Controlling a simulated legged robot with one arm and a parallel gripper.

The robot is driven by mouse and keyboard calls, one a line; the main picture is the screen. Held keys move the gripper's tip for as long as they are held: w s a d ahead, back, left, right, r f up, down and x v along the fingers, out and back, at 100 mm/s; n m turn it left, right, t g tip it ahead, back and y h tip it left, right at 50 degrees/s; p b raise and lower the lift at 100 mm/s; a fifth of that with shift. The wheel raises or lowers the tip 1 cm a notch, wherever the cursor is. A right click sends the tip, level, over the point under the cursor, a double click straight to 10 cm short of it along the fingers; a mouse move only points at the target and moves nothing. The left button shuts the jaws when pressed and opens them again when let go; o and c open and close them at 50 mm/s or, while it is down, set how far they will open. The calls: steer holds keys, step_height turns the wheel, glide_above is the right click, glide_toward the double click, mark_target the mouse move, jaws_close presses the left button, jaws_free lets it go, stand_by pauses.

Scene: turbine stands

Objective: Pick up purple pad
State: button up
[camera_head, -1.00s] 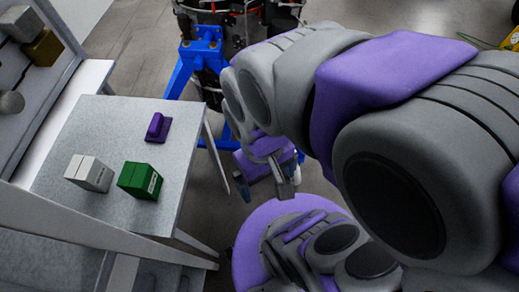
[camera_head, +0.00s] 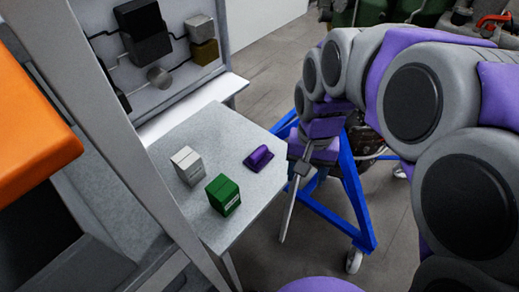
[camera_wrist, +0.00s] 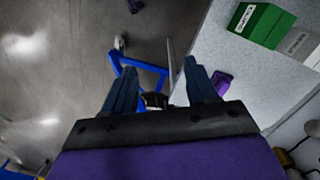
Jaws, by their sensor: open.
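The purple pad (camera_head: 260,158) lies on the light grey table (camera_head: 228,145), near its right edge in the head view. It has a raised ridge on a flat base. In the wrist view the pad (camera_wrist: 222,82) shows just right of the right finger, partly hidden by it. My gripper (camera_wrist: 155,85) is open and empty, with its two dark blue fingers apart. In the head view my gripper (camera_head: 300,172) hangs beside the table's right edge, to the right of the pad and apart from it.
A green box (camera_head: 223,195) and a white box (camera_head: 187,166) stand on the table left of the pad. A grey panel (camera_head: 150,70) rises behind the table. A blue wheeled stand (camera_head: 350,190) is right of the table, close to my arm. An orange part (camera_head: 45,120) is at far left.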

steer(key=w+a+m+p, duration=0.1)
steer(key=w+a, duration=0.2)
steer(key=w, duration=0.4)
steer(key=w+a+m+p, duration=0.1)
steer(key=w+a+m, duration=0.1)
steer(key=w+a, duration=0.35)
steer(key=m+t+p, duration=0.1)
steer(key=m+p, duration=0.1)
steer(key=m, duration=0.1)
glide_above(259, 151)
steer(key=w, duration=0.1)
step_height(259, 151, down, 5)
step_height(259, 151, down, 12)
steer(key=shift+a+r+b, duration=0.1)
steer(key=shift+a+b, duration=0.05)
steer(key=shift+b, duration=0.55)
steer(key=shift+s+f+b, duration=0.1)
steer(key=shift+s+f, duration=0.05)
steer(key=shift+f, duration=0.75)
steer(key=shift+s+f+b, duration=0.15)
steer(key=shift+s+f, duration=0.05)
steer(key=shift+f, duration=0.75)
steer(key=shift+s+f+b, duration=0.1)
steer(key=shift+s+f, duration=0.05)
steer(key=shift+f, duration=0.75)
jaws_close()
